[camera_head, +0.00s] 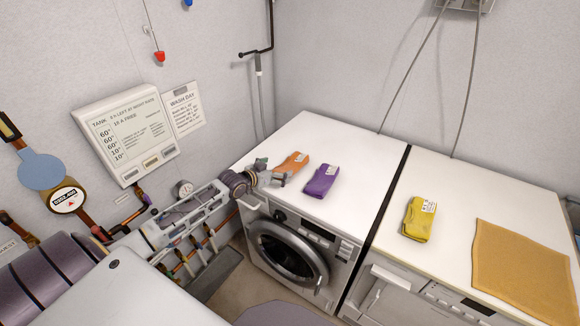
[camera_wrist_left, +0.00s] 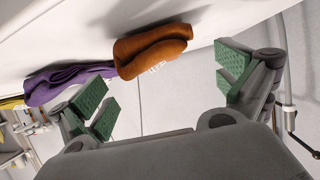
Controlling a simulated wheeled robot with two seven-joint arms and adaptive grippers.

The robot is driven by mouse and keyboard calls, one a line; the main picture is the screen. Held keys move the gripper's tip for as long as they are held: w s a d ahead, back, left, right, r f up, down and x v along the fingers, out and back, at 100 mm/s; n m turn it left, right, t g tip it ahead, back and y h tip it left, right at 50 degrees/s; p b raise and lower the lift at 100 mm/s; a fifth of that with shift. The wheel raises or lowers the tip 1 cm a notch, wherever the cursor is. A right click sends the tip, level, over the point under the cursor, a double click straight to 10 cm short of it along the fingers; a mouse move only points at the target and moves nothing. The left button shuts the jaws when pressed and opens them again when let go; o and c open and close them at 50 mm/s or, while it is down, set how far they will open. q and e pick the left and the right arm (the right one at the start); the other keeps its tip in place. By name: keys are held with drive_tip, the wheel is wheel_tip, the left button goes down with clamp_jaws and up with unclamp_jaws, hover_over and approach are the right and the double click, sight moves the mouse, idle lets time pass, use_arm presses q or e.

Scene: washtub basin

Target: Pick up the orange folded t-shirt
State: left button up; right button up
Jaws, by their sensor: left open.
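The orange folded t-shirt (camera_head: 294,162) lies on the white top of the left machine, near its left front part. It has a white tag. In the left wrist view the orange t-shirt (camera_wrist_left: 153,50) is beyond the fingertips, between the two green pads in the picture. My left gripper (camera_head: 270,172) is at the front left edge of the machine top, just left of the orange t-shirt. In the left wrist view the left gripper (camera_wrist_left: 162,85) is open with nothing between its fingers. My right gripper is in neither view.
A purple folded t-shirt (camera_head: 320,180) lies close to the right of the orange one. A yellow folded t-shirt (camera_head: 418,219) and an orange-tan mat (camera_head: 521,262) lie on the right machine. The back of the left machine's top (camera_head: 325,132) is clear.

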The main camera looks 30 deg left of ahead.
sight(281, 168)
use_arm(q)
drive_tip(key=shift+w, duration=0.25)
idle(0.3)
drive_tip(key=shift+x, duration=2.5)
drive_tip(key=c, duration=1.1)
